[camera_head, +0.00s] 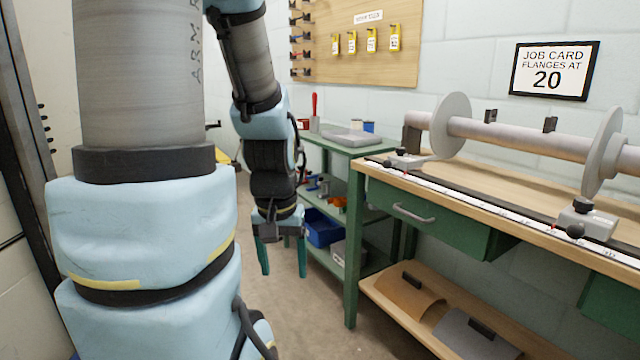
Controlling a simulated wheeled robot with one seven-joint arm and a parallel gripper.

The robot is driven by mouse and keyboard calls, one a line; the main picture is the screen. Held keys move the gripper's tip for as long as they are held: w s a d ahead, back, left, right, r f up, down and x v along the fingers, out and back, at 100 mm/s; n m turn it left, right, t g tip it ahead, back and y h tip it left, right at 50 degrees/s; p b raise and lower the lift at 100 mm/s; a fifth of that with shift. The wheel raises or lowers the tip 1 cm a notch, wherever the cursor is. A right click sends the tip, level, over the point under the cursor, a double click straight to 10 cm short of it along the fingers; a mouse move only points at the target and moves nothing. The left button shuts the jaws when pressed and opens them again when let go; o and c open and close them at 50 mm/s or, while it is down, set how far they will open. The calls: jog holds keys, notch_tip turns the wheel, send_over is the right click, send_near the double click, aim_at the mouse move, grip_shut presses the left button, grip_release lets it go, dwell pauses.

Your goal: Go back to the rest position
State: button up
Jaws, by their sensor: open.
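My gripper (283,262) hangs from my arm, left of the middle of the head view. Its two green fingers point down and stand apart. I see nothing between them. It is in front of the green shelf cart and left of the wooden workbench (384,176), apart from the bench. My upper arm covers much of the left of the picture and hides what is behind it.
On the bench are a roller (520,138) with round flanges (451,125), and a ruled rail (480,201) with sliding stops (588,220). A job card (553,70) reads 20. Floor is bare below my gripper.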

notch_tip(320, 180, up, 19)
jog(key=p, duration=1.7)
jog(key=shift+r+p, duration=0.2)
jog(key=shift+p, duration=0.2)
